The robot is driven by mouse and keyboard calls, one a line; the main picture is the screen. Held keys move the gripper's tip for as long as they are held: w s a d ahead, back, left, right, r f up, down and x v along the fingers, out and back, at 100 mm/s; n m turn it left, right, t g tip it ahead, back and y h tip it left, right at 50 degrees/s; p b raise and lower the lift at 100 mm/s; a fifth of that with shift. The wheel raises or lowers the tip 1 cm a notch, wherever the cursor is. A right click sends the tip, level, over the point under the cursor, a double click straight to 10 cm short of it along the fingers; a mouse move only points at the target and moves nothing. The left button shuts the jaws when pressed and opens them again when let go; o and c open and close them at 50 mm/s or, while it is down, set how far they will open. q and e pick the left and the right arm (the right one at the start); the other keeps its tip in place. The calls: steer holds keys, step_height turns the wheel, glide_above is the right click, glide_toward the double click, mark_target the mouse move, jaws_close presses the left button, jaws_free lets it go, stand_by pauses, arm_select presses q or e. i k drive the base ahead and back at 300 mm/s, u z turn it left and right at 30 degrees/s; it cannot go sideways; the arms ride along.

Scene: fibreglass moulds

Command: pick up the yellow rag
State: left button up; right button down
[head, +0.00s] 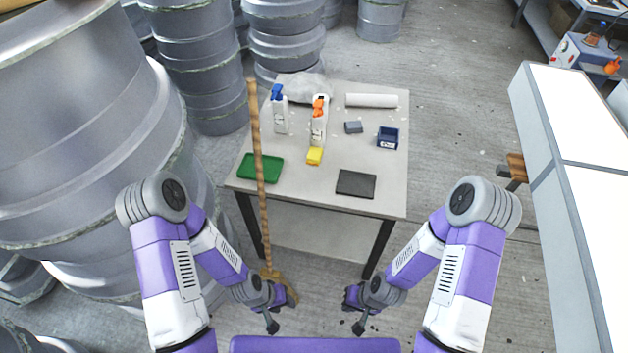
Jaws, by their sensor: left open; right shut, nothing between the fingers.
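The yellow rag (315,156) is a small folded block on the grey table (300,195), just in front of a white spray bottle with an orange head (318,125). My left gripper (272,326) is open and empty, low in front of the table near the foot of a broom. My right gripper (357,328) is shut and empty, also low in front of the table. Both grippers are well apart from the rag.
On the table are a green tray (260,168), a black tray (356,183), a blue bin (388,137), a grey block (353,127), a white roll (371,100) and a blue-headed spray bottle (280,112). A broom (260,180) stands at the table's left front. Large grey moulds (80,120) crowd the left.

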mark_target(314, 157)
steer(key=k, duration=0.2)
steer(key=z, duration=1.45)
steer(key=i, duration=1)
steer(key=u, duration=1.2)
steer(key=i, duration=0.5)
